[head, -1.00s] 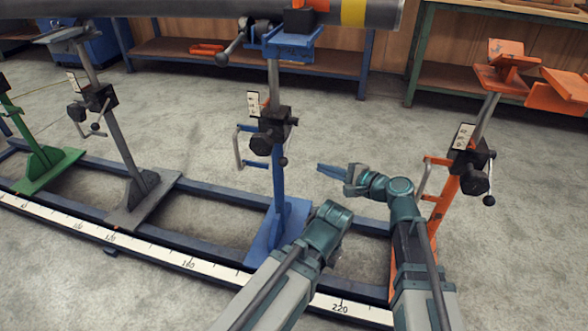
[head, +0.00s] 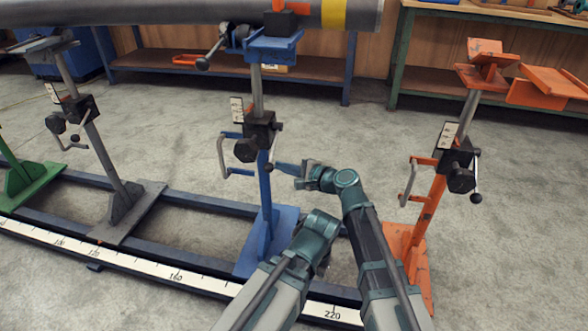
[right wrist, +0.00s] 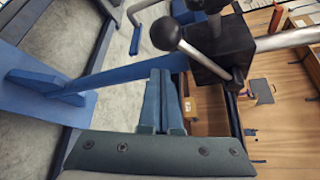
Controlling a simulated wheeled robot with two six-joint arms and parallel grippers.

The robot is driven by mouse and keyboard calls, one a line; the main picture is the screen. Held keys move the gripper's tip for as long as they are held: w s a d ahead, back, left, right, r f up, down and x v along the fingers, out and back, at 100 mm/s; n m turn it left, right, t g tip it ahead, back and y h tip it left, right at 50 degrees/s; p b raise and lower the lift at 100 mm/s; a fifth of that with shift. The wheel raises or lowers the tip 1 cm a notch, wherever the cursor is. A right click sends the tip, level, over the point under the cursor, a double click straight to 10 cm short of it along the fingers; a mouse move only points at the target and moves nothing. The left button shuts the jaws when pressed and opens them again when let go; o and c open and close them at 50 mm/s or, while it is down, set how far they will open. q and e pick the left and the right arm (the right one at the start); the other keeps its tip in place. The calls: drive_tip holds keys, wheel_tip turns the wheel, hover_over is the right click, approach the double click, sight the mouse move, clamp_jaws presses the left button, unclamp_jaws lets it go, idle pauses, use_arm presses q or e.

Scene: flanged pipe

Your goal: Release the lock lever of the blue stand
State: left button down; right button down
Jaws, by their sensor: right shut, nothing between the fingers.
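The blue stand shows in the head view with its blue post (head: 265,190) upright and a black clamp block (head: 259,130). The lock lever hangs down on the block's right side, ending in a black ball knob (head: 268,167). In the right wrist view this knob (right wrist: 165,33) appears just beyond the fingertips, and the clamp block (right wrist: 222,48) is to its right. My right gripper (head: 280,166) is shut and empty, pointing left close beside the knob. Its blue fingers (right wrist: 158,85) lie together; I cannot tell whether they touch the lever. My left gripper is not in view.
An orange stand (head: 432,195) stands right and a grey stand (head: 95,145) left. A large pipe (head: 180,12) rests on the supports above. Floor between the stands is open.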

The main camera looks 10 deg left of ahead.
drive_tip(key=shift+s+a+r+p, duration=0.15)
drive_tip(key=shift+s+r, duration=0.15)
drive_tip(key=shift+s, duration=0.25)
drive_tip(key=shift+s+a+r+p, duration=0.15)
drive_tip(key=shift+s+r, duration=0.15)
drive_tip(key=shift+s, duration=0.2)
wheel_tip(320, 180, up, 12)
drive_tip(key=s+m+g+h+p, duration=0.1)
drive_tip(key=m+g+p, duration=0.5)
drive_tip(key=p, duration=1.2)
drive_tip(key=shift+s+r+m, duration=0.2)
drive_tip(key=shift+r+m, duration=0.05)
drive_tip(key=shift+m, duration=0.15)
wheel_tip(320, 180, down, 4)
drive_tip(key=b, duration=0.4)
drive_tip(key=w+p+v, duration=0.1)
drive_tip(key=p+v, duration=0.4)
drive_tip(key=v, duration=0.5)
drive_tip(key=shift+d+r+p, duration=0.2)
drive_tip(key=shift+d+p, duration=0.1)
drive_tip(key=shift+d, duration=0.1)
